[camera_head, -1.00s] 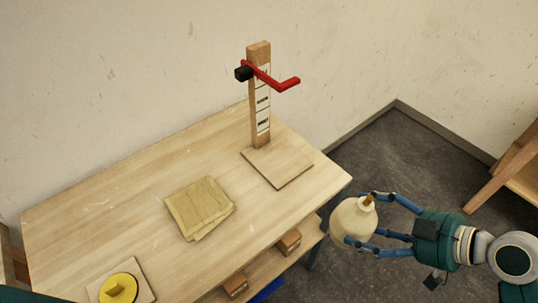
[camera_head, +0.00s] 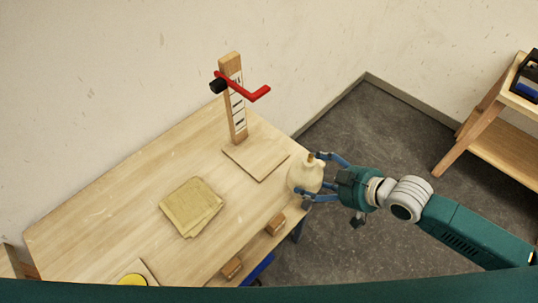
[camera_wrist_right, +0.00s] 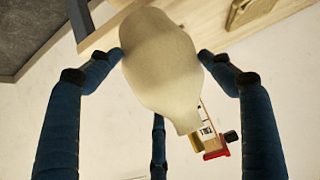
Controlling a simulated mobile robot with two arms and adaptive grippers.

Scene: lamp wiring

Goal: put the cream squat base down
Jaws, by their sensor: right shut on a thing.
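The cream squat base (camera_head: 305,176) is a rounded cream body with a narrow neck and a small brown top. My right gripper (camera_head: 318,176) is shut on it, with blue fingers around its sides. In the head view it is at the right edge of the wooden table (camera_head: 110,220); I cannot tell whether it touches the tabletop. In the right wrist view the base (camera_wrist_right: 162,65) fills the middle between the fingers, and the table edge shows behind it. My left gripper is not in view.
A wooden post (camera_head: 236,115) with a scale and a red arm (camera_head: 258,93) stands on a square board (camera_head: 262,163) near the base. Folded cloths (camera_head: 191,207) lie mid-table. A yellow disc (camera_head: 132,280) is at the front left.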

